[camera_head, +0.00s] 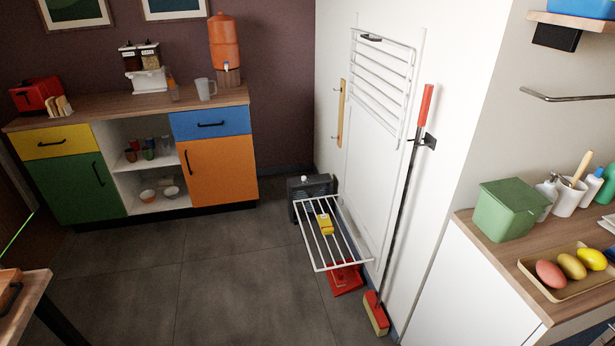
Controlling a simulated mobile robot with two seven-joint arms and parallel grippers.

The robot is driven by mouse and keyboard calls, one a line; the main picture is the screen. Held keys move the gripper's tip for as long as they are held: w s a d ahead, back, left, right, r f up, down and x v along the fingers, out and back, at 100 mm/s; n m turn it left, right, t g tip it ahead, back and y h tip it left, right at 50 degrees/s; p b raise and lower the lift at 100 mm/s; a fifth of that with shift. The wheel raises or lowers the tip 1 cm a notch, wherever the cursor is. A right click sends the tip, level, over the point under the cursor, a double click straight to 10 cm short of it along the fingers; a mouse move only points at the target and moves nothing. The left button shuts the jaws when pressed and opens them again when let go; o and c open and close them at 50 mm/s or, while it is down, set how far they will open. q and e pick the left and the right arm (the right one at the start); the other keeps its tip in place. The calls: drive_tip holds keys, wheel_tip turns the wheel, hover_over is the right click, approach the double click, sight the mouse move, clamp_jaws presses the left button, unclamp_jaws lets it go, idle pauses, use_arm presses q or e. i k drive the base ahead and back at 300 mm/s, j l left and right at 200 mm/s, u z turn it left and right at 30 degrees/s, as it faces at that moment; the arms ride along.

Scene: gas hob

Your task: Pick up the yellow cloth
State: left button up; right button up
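A small yellow cloth (325,223) lies on the white bars of a fold-down drying rack (319,248), toward its far end. The rack is fixed to the white wall and its lower shelf sticks out level above the floor. Neither of my grippers shows in the head view.
A red dustpan (346,280) is under the rack, and a dark box (309,190) stands behind it. A red-handled broom (398,205) leans by the wall. A counter (527,267) with a green bin (508,208) is at right. A table corner (25,290) is lower left. The middle floor is clear.

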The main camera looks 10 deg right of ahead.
sight(325, 226)
drive_tip(key=i+z, duration=0.15)
drive_tip(key=i, duration=0.55)
drive_tip(key=i+j+z, duration=0.1)
drive_tip(key=i, duration=0.55)
drive_tip(key=i+j+z, duration=0.15)
drive_tip(key=i+z, duration=0.3)
drive_tip(key=i+j+z, duration=0.25)
drive_tip(key=z, duration=0.2)
drive_tip(key=i+j+z, duration=0.5)
drive_tip(key=j+z, duration=0.35)
